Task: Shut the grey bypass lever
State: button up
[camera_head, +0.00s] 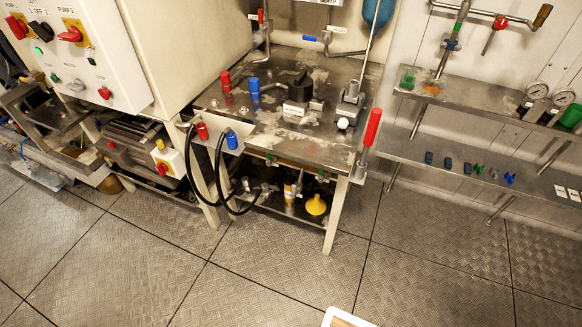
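On the steel bench (285,130) a grey metal fitting (351,97) stands upright near the right end. A white ball knob (342,123) shows at its front, low over the bench top. This is the greyest lever-like part in view, but I cannot read a bypass label or tell whether it is open or shut. A lever with a red grip (372,127) stands tilted at the bench's right front corner. My gripper is not in view.
A black knob block (299,88) and red and blue fittings (254,85) stand on the bench. Black hoses (220,175) loop down in front. A yellow funnel (316,205) is below. Shelves (480,110) line the right wall.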

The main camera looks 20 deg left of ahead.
aim_at(295, 192)
jog(key=u, duration=0.95)
